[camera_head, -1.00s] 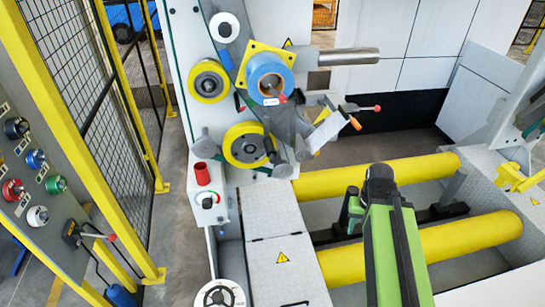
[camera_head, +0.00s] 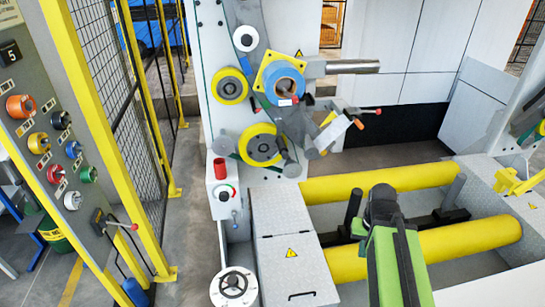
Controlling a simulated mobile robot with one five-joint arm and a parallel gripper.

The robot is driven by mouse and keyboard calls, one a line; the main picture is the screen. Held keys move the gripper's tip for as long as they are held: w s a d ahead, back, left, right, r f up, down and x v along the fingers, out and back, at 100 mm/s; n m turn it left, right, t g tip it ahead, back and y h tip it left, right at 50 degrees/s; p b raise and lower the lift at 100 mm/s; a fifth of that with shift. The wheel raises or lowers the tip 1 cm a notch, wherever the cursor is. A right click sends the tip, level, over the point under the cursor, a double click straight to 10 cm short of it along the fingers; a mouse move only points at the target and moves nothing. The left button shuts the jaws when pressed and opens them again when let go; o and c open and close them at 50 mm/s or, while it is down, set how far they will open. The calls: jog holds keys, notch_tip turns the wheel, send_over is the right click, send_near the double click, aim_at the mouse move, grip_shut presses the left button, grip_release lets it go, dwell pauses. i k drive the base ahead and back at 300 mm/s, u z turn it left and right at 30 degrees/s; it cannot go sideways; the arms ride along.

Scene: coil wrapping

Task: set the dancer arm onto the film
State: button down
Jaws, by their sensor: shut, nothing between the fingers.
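The blue-wrapped roll (camera_head: 283,82), likely the film, sits on a yellow square flange on the upright machine. A grey arm (camera_head: 297,127) hangs below it and may be the dancer arm. A pale flat plate (camera_head: 332,133) sits at its right, beside a handle with an orange tip (camera_head: 359,124). Two yellow-rimmed rollers stand left of the roll, an upper one (camera_head: 230,86) and a lower one (camera_head: 262,145). My gripper (camera_head: 382,203) is the dark end of my green arm, shut and empty, well below and right of these parts. Its fingertips are not clear.
Two thick yellow rollers (camera_head: 425,252) lie across the low bed under my arm. A control panel (camera_head: 50,130) and yellow fence posts (camera_head: 162,110) line the left. A metal bar (camera_head: 345,67) sticks out right.

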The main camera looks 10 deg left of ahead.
aim_at(282, 145)
jog(key=u, duration=0.95)
jog(key=i, duration=0.35)
jog(key=u, duration=1.1)
